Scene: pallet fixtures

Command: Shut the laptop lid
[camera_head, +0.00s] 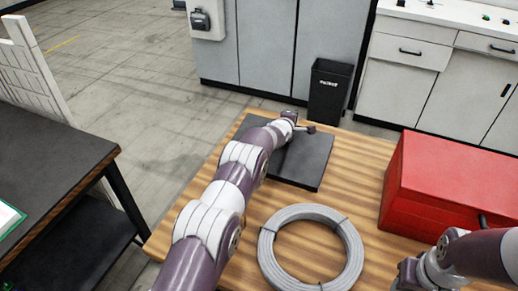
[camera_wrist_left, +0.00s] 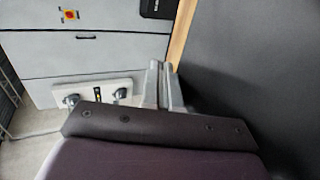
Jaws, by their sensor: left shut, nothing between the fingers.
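The laptop (camera_head: 308,165) is a dark slab on the wooden table, partly covered by my left arm. It looks flat or nearly flat; I cannot tell whether the lid lies fully on the base. Its dark surface (camera_wrist_left: 255,65) fills the right side of the left wrist view. My left gripper (camera_head: 308,128) is at the laptop's far side, over or just beside it; contact cannot be made out. Its fingers (camera_wrist_left: 162,68) are together and empty in the left wrist view. My right gripper (camera_head: 408,274) is at the lower right, partly shown, its fingers unclear.
A coil of grey cable (camera_head: 272,248) lies on the wooden table (camera_head: 375,160) in front of the laptop. A red toolbox (camera_head: 440,180) stands to the right. A black bin (camera_head: 328,92) stands on the floor beyond the table. A dark workbench (camera_head: 50,165) is at the left.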

